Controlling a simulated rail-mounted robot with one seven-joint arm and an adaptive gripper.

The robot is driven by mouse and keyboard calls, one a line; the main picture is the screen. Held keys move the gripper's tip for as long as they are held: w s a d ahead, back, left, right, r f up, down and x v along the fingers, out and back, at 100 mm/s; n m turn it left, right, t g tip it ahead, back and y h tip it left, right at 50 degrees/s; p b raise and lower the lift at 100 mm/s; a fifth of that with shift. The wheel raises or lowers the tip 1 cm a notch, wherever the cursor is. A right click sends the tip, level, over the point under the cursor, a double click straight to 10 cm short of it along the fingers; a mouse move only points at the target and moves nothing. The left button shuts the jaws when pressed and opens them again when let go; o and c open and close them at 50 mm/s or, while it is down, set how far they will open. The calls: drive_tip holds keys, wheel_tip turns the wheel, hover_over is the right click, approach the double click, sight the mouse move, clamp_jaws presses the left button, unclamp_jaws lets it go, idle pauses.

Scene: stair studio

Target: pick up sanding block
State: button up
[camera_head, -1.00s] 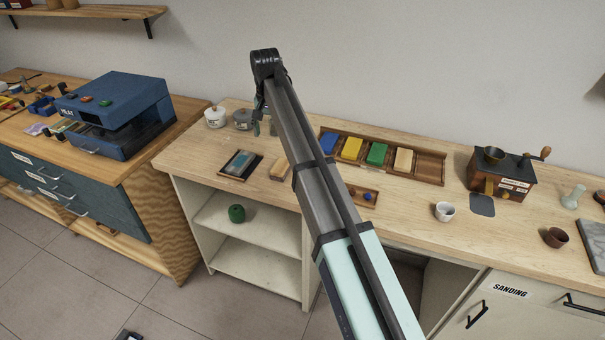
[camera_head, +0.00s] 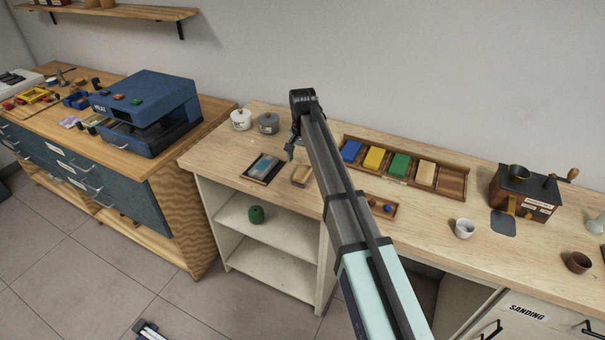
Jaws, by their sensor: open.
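A small tan block with a darker side (camera_head: 301,175) lies on the light wooden bench, right of a dark flat tray; it looks like the sanding block. More blocks in blue (camera_head: 351,151), yellow (camera_head: 374,158), green (camera_head: 399,165) and tan (camera_head: 425,173) sit in a long wooden tray (camera_head: 453,184). My gripper (camera_head: 290,153) points down, above and slightly left of the loose tan block in the picture. It is open and holds nothing that I can see; its fingers are small and partly hidden by my arm. Its height above the bench is hard to judge.
The dark tray (camera_head: 262,168) lies left of the loose block. A white jar (camera_head: 241,119) and a grey jar (camera_head: 268,123) stand behind. A small tray with blue balls (camera_head: 382,208), a white cup (camera_head: 464,228) and a grinder (camera_head: 525,193) are to the right.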

sight(302, 171)
drive_tip(key=shift+s+f+p, duration=0.2)
drive_tip(key=shift+f+p, duration=0.5)
drive_tip(key=shift+f, duration=0.3)
drive_tip(key=shift+f+p, duration=0.6)
drive_tip(key=shift+f, duration=1.15)
drive_tip(key=c, duration=1.3)
